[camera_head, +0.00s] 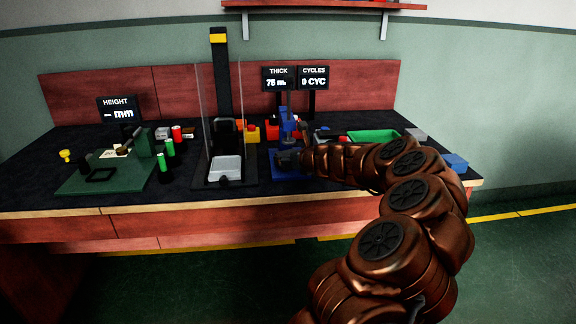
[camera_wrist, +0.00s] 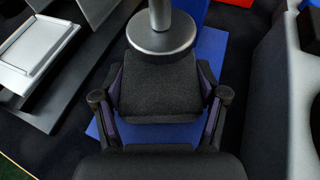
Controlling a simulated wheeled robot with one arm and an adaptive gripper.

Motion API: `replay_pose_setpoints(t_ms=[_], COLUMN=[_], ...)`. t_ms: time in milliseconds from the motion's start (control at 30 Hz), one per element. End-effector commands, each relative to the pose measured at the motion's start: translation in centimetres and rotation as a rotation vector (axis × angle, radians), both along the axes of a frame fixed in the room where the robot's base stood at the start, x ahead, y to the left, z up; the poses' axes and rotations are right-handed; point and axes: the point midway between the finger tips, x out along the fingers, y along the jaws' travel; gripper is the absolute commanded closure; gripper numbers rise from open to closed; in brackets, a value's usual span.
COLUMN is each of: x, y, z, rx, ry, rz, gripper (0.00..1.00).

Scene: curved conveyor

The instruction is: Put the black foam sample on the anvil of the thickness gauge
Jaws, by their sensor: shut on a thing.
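The black foam sample (camera_wrist: 158,88) is a dark grey block between the two fingers of my gripper (camera_wrist: 160,112) in the wrist view. The fingers press on its left and right sides. The thickness gauge is blue, with a blue base (camera_wrist: 212,50) under and around the foam. Its round metal foot (camera_wrist: 161,38) on a post is just above the foam's far edge; I cannot tell whether they touch. The anvil is hidden under the foam. In the head view the gauge (camera_head: 287,125) stands right of the table's middle, with my gripper (camera_head: 288,159) at its front.
A tall black stand with a silver plate (camera_head: 226,168) and clear side panels is just left of the gauge. A green tray (camera_head: 374,136) and a blue block (camera_head: 455,162) lie to the right. The THICK display (camera_head: 278,79) reads 75 with a blurred unit.

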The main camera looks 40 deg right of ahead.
Motion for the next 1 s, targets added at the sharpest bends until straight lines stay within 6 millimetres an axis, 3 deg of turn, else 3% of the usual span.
replay_pose_setpoints(t_ms=[433, 467, 667, 1000], x=[0.11, 0.09, 0.12, 0.12], y=[0.16, 0.15, 0.17, 0.17], z=[-0.39, -0.35, -0.33, -0.3], rx=[0.002, 0.002, 0.001, 0.0], ry=[-0.001, -0.001, 0.0, 0.0], rz=[0.002, 0.002, 0.003, 0.003], gripper=[0.42, 0.25, 0.04, 0.03])
